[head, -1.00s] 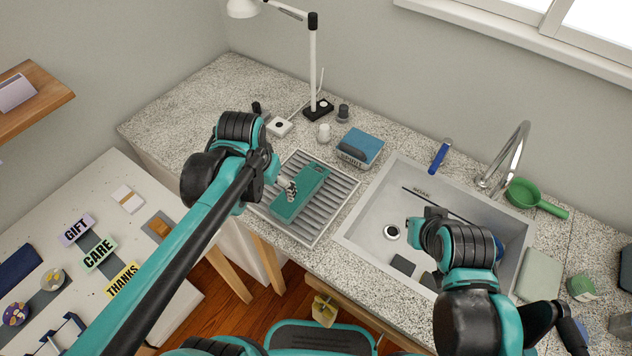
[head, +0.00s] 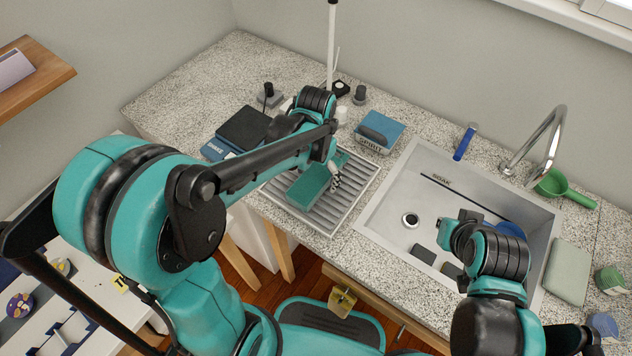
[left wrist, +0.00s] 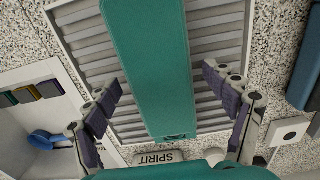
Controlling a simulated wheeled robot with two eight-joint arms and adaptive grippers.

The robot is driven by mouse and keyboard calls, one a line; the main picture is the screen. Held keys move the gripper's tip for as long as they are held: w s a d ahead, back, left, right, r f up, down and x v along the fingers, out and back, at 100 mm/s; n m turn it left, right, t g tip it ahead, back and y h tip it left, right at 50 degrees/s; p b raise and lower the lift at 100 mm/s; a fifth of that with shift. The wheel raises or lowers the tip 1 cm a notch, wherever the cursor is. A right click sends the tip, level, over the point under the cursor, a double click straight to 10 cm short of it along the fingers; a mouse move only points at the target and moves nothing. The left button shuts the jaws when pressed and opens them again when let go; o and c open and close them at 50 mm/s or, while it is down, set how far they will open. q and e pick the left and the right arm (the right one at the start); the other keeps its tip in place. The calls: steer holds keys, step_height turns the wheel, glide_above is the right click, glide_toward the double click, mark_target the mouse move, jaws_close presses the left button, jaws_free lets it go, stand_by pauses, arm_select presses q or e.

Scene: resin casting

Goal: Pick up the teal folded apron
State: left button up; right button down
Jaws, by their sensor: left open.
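The teal folded apron (head: 309,187) lies flat on the ridged grey drain rack (head: 345,216) left of the sink. My left gripper (head: 336,176) is over its far end in the head view. In the left wrist view the apron (left wrist: 155,50) runs as a long strip down the middle, between the spread fingers of my left gripper (left wrist: 163,80). The fingers are open, one on each side, with a gap to the cloth. Whether the tips are down at the rack's level I cannot tell. My right arm is over the sink; its jaws are hidden.
The sink (head: 390,222) is right of the rack, with a tap (head: 545,140) behind. A blue-topped box (head: 380,128) stands just behind the rack. A dark scale (head: 243,128) is on its left.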

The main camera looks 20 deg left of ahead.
mark_target(316, 174)
arm_select(q)
steer(key=shift+f, duration=0.5)
steer(key=c, duration=1.3)
steer(key=shift+r, duration=0.15)
steer(key=shift+c, duration=0.2)
step_height(316, 174, up, 4)
steer(key=shift+p, duration=1.15)
steer(key=d+r+p, duration=0.3)
steer(key=d+r, duration=0.3)
steer(key=d, duration=0.5)
steer(key=shift+s+d+r, duration=0.25)
steer(key=shift+d+r, duration=0.05)
steer(key=shift+r, duration=0.1)
